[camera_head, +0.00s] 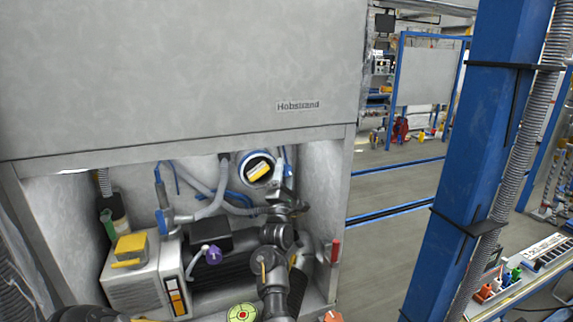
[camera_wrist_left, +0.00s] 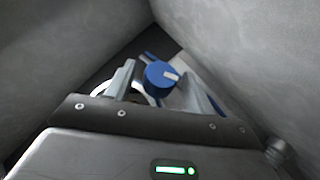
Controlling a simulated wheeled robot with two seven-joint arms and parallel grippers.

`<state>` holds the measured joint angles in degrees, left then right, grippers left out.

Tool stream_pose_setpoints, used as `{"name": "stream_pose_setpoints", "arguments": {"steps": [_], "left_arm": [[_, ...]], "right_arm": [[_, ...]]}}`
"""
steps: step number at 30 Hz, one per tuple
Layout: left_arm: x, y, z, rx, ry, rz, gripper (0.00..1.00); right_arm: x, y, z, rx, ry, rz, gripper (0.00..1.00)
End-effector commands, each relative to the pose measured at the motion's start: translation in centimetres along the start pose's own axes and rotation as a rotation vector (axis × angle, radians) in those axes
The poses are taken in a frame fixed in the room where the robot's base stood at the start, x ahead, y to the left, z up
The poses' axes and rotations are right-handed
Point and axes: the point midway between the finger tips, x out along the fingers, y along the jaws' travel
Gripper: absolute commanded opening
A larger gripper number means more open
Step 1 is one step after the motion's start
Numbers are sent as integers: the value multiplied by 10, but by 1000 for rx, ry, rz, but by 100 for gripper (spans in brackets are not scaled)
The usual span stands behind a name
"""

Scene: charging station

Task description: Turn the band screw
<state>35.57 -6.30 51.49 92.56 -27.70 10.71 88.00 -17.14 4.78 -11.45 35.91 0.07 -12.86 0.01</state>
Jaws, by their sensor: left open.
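A round blue knob (camera_wrist_left: 160,75) with a pale bar on its face shows in the left wrist view; it looks like the band screw. It lies between the fingers of my left gripper (camera_wrist_left: 163,84), which are open, one on each side. I cannot tell whether they touch it. In the head view my left gripper (camera_head: 284,188) is inside the cabinet, just right of a round blue-rimmed port (camera_head: 257,168) with a yellow label. The knob cannot be made out clearly there. My right gripper is not in view.
The cabinet (camera_head: 180,75) has a large grey front panel above the opening and side walls close to my arm. A blue post (camera_head: 475,150) stands at the right.

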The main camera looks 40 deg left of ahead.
Motion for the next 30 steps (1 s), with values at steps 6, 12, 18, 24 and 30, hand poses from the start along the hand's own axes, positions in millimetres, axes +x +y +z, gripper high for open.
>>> {"name": "stream_pose_setpoints", "arguments": {"steps": [6,12,18,24,30], "left_arm": [[24,0,0,-1,0,1,54],[28,0,0,0,0,-1,54],[28,0,0,0,0,-1,49],[27,0,0,0,0,-1,22],[28,0,0,1,0,-4,10]], "right_arm": [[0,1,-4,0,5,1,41],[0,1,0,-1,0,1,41],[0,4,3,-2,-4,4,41],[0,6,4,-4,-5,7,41],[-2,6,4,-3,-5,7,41]]}}
